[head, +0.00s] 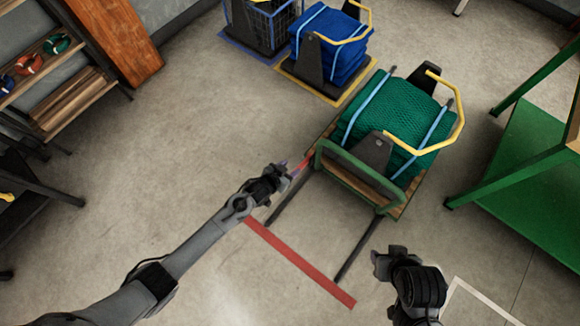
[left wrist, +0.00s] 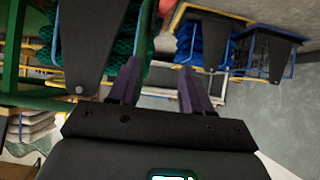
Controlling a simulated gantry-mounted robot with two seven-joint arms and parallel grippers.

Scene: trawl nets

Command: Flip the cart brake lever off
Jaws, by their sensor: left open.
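The cart (head: 402,211) carries a green net bundle (head: 397,119) on a wooden deck, with a green push bar (head: 350,165) at its near end. A small red piece (head: 302,164), which looks like the brake lever, shows at the cart's near left corner. A red knob-like end (left wrist: 167,8) shows at the top of the left wrist view, beyond the fingertips. My left gripper (head: 287,169) is open close beside the red piece; its two purple fingers (left wrist: 158,75) have nothing between them. I cannot tell if they touch it. My right gripper (head: 380,262) is at the lower right, apart from the cart.
Two dark bars (head: 357,250) run from the cart toward a red floor stripe (head: 300,263). A blue net cart (head: 332,50) and a wire cage cart (head: 262,24) stand behind. A green table (head: 530,170) is at right, shelves (head: 75,100) at left. Floor between is clear.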

